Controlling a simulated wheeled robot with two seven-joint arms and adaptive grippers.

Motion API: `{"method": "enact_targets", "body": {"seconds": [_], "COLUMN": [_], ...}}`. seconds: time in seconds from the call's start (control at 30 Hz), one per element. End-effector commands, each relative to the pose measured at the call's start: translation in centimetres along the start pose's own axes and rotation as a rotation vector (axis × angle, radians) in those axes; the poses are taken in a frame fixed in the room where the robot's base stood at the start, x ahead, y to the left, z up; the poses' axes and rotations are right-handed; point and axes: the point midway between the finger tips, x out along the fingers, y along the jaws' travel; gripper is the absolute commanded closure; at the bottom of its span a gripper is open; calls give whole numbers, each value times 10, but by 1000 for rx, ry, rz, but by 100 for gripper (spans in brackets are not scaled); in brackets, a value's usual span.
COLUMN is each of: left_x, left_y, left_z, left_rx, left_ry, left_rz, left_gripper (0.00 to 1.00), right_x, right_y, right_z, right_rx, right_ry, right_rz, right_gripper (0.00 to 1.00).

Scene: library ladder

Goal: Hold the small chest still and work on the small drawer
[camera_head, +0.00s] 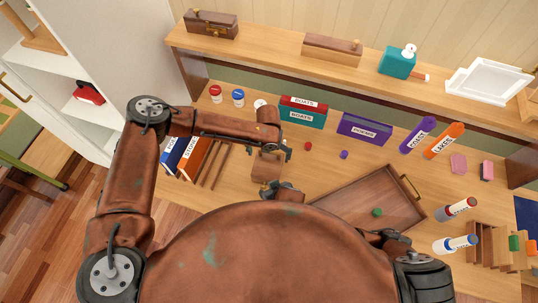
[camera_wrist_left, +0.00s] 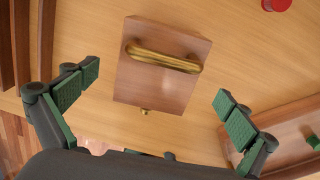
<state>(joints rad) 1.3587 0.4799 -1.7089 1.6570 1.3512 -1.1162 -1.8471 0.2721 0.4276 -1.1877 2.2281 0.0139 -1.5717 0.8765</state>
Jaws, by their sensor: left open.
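The small chest (camera_head: 266,166) is a brown wooden box on the desk, near the middle. In the left wrist view, the small chest (camera_wrist_left: 145,82) shows a brass bar handle (camera_wrist_left: 163,58) on top and a small brass knob (camera_wrist_left: 145,111) at its lower edge. The drawer front itself is hardly visible from above.
A wooden tray (camera_head: 340,199) with a green item lies right of the chest. Upright brown dividers (camera_head: 217,165) stand to its left. A small red item (camera_head: 308,146) and a purple one (camera_head: 344,155) lie beyond. Labelled boxes, including a teal and red one (camera_head: 303,112), stand farther back.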

Motion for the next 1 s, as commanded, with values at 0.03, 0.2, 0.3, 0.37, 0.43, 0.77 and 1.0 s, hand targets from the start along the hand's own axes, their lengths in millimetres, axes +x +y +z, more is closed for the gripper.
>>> {"method": "enact_targets", "body": {"seconds": [0.03, 0.2, 0.3, 0.37, 0.43, 0.77, 1.0], "left_x": [5, 29, 44, 52, 61, 75, 75], "left_y": [1, 1, 0, 1, 0, 1, 1], "left_z": [-1, -2, -1, -1, -1, 0, 0], "left_rx": [3, 2, 2, 2, 0, 0, 0], "left_ry": [3, 5, 3, 3, 2, 0, 0], "left_rz": [5, 4, 3, 3, 2, 1, 1], "left_gripper": [0, 0, 0, 0, 0, 0, 6], "right_x": [0, 0, 0, 0, 0, 0, 0], "right_y": [0, 0, 0, 0, 0, 0, 0], "right_z": [0, 0, 0, 0, 0, 0, 0], "right_rx": [0, 0, 0, 0, 0, 0, 0], "right_ry": [0, 0, 0, 0, 0, 0, 0], "right_rz": [0, 0, 0, 0, 0, 0, 0], "right_gripper": [71, 71, 71, 71, 71, 71, 71]}}
